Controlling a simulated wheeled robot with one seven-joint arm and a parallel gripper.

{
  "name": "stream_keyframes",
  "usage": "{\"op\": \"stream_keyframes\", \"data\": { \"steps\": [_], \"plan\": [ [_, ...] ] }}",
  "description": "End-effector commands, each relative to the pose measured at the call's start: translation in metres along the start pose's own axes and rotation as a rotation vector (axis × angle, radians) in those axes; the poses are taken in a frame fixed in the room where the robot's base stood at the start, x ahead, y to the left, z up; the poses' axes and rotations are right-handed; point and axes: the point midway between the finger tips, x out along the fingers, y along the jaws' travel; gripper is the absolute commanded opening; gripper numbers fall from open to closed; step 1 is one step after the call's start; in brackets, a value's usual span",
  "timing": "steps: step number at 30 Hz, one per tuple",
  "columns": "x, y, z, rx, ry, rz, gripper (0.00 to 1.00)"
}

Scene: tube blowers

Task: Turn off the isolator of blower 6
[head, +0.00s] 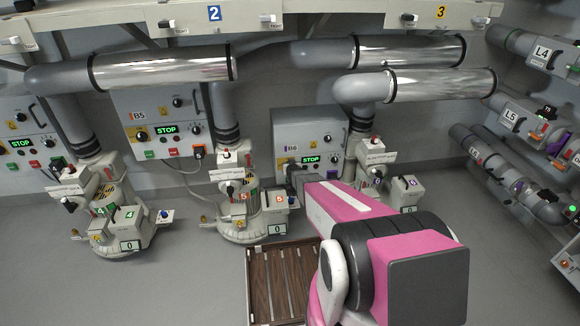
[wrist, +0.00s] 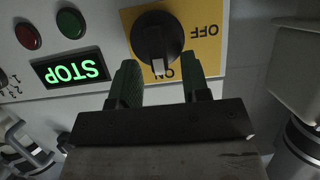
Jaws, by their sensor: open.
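Blower 6's grey panel (head: 325,128) stands in the middle of the head view, with a B6 label and a green STOP display (head: 310,159). In the wrist view, which is upside down, the isolator is a black rotary knob (wrist: 157,38) on a yellow plate (wrist: 203,45) marked ON and OFF. The knob's white mark points at ON. My gripper (wrist: 160,82) is open, its two green fingers spread either side of the knob's ON end and apart from it. In the head view my gripper reaches the panel's lower left and hides much of the isolator.
The STOP display (wrist: 70,68), a red button (wrist: 28,36) and a green button (wrist: 71,23) are beside the isolator. Blower 5's panel (head: 150,108) stands to the left. A slatted wooden pallet (head: 250,285) lies on the floor by my arm. Pipes (head: 430,84) run overhead.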

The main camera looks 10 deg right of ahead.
Motion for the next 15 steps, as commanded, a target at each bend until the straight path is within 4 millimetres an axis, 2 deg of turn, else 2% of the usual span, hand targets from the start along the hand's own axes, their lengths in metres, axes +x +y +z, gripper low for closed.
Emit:
{"op": "stream_keyframes", "data": {
  "steps": [8, 11, 12, 15],
  "plan": [
    [0.0024, 0.0000, 0.0001, 0.000, -0.001, 0.000, 0.43],
    [0.0023, 0.0000, 0.0001, 0.000, -0.001, 0.000, 0.13],
    [0.0023, 0.0000, 0.0001, 0.000, -0.001, 0.000, 0.00],
    [0.0023, 0.0000, 0.0002, 0.000, -0.001, 0.000, 0.00]
  ]
}}
